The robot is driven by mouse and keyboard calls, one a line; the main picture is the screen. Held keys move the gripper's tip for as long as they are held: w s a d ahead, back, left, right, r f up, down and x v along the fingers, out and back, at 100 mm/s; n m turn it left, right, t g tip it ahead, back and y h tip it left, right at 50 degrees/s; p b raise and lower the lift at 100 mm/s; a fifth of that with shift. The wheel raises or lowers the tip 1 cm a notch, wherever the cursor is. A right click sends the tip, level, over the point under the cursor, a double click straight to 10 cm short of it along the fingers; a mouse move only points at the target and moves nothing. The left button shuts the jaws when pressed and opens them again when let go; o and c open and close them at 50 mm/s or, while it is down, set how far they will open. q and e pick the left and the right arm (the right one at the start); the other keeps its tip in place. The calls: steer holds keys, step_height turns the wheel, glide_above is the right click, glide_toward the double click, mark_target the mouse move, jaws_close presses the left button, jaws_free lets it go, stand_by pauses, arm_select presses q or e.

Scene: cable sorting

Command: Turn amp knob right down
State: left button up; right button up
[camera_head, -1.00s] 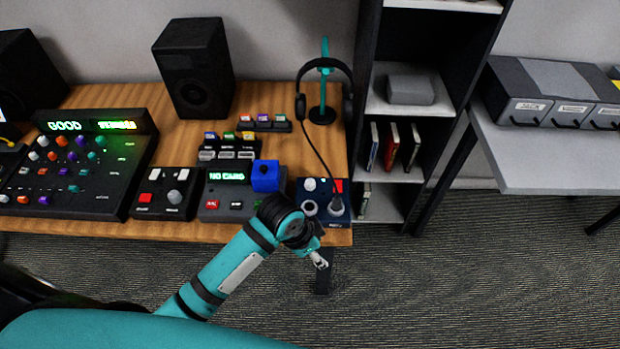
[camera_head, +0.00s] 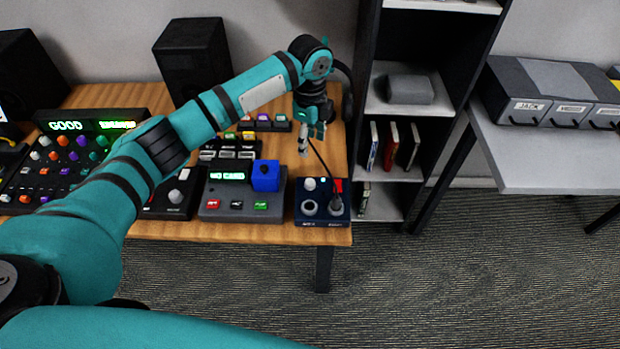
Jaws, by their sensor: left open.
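The amp (camera_head: 322,218) is a small dark blue box at the right front corner of the wooden desk. A white knob (camera_head: 310,184) is on its upper left, with a red part (camera_head: 338,185) to the right. Two round sockets are on its front half, and a dark cable plug (camera_head: 337,203) stands in the right one. My left gripper (camera_head: 303,148) points down, above and behind the white knob, apart from it. It is open and appears empty. My left arm hides part of the headphones and their stand. My right gripper is out of view.
A grey device (camera_head: 240,208) with a blue cube (camera_head: 265,176) on it stands just left of the amp. A headphone cable (camera_head: 321,158) runs down to the amp. A black shelf (camera_head: 359,130) stands close on the right. A mixer (camera_head: 60,200) is at the far left.

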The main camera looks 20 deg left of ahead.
mark_target(310, 181)
arm_select(q)
step_height(310, 181, down, 16)
steer(key=shift+r+p, duration=0.1)
steer(key=shift+p, duration=0.5)
jaws_close()
